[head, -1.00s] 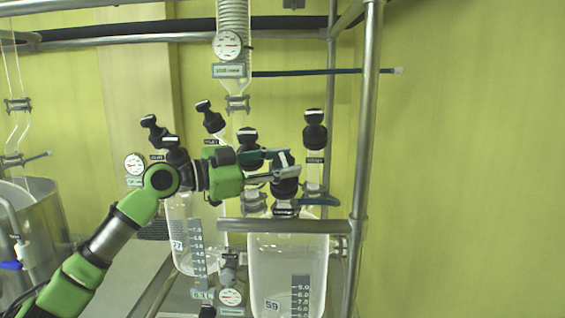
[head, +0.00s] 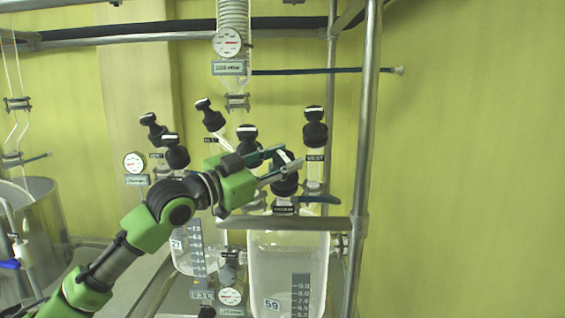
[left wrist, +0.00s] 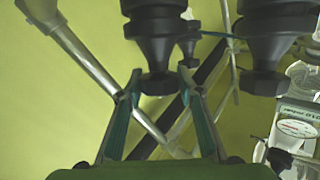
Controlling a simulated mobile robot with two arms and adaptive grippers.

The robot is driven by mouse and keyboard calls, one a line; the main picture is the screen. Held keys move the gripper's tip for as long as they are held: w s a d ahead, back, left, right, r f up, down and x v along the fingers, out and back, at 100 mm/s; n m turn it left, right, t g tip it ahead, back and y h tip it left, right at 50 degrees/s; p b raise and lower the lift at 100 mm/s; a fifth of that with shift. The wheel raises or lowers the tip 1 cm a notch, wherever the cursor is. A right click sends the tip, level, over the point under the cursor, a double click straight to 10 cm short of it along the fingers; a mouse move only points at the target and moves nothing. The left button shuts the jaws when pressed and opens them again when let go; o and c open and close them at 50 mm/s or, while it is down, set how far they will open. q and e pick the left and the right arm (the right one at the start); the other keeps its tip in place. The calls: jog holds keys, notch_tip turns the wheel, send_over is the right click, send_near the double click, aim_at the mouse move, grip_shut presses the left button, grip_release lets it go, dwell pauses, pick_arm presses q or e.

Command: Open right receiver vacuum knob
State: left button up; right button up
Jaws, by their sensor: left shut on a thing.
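The right receiver's vacuum knob (head: 285,184) is black with a white stripe on top. It stands above a small label reading vacuum (head: 284,210) on the front glass receiver (head: 270,260). My left gripper (head: 291,155) reaches it from the lower left and is shut on its upper part. The stripe on this knob is slanted, while stripes on neighbouring knobs look nearly level. In the left wrist view the knob (left wrist: 155,52) lies between the two fingertips (left wrist: 160,77). My right gripper is not in view.
A black vent knob (head: 315,132) stands close on the right, and another black knob (head: 247,135) close behind on the left. A metal rail (head: 285,224) runs in front, joined to an upright post (head: 367,130). The wall side at right is free.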

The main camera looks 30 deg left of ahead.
aim_at(280, 165)
pick_arm(q)
jog(key=shift+d+n+t+y, duration=0.1)
jog(key=shift+n+t+y, duration=0.35)
jog(key=shift+n+y, duration=1.05)
jog(key=shift+d+n+t+y, duration=0.1)
jog(key=shift+n+t+y, duration=0.35)
jog(key=shift+n+y, duration=2.05)
jog(key=shift+y, duration=0.8)
jog(key=shift+a+n+y, duration=0.15)
jog(key=shift+n+y, duration=0.25)
jog(key=shift+y, duration=0.2)
jog(key=o, duration=1.1)
jog(key=shift+s+f, duration=0.1)
jog(key=v, duration=0.7)
jog(key=shift+s, duration=0.2)
